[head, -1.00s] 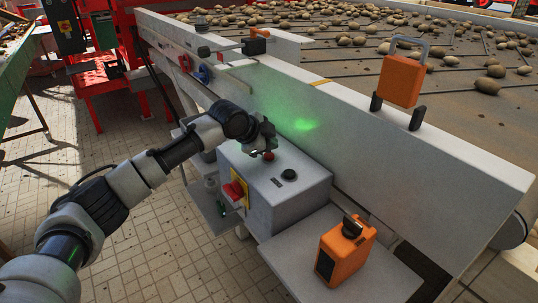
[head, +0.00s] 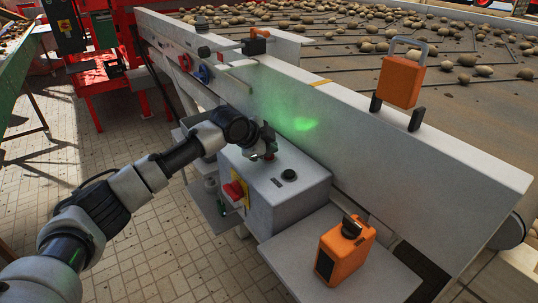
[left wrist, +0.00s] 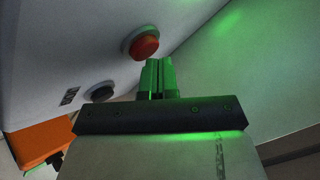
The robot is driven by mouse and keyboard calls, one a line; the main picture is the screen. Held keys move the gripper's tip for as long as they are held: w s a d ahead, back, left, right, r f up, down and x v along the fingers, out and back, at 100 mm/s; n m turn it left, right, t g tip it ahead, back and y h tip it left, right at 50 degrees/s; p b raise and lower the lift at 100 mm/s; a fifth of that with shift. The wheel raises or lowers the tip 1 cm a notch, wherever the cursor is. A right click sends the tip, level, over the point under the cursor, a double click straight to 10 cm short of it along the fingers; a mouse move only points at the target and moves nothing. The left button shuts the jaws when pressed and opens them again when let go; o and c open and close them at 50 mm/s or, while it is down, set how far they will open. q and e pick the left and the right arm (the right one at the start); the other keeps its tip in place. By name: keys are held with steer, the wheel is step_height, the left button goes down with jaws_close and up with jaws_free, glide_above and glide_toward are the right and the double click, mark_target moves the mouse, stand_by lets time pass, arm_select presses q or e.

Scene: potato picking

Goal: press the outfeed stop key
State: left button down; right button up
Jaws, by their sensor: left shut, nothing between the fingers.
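A grey control box (head: 293,189) is mounted beside the conveyor's side wall. In the left wrist view the fingers (left wrist: 157,78) point toward the red key (left wrist: 144,47), with the black key (left wrist: 101,93) to the left. Whether the tips touch the red key I cannot tell. My right gripper is not in view.
A red rotary switch on a yellow plate (head: 239,201) is on the box's front. An orange device (head: 344,250) stands on a grey shelf (head: 380,279). Another orange device (head: 400,80) sits on the wall's top edge. Potatoes lie on the belt behind the wall.

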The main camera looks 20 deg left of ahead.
arm_select(q)
steer(key=shift+f, duration=0.35)
stand_by(0.3)
steer(key=shift+r, duration=0.1)
steer(key=shift+r+p, duration=0.8)
steer(key=shift+p, duration=0.2)
step_height(320, 180, up, 5)
steer(key=p, duration=0.5)
steer(key=shift+r, duration=0.1)
steer(key=shift+f, duration=0.2)
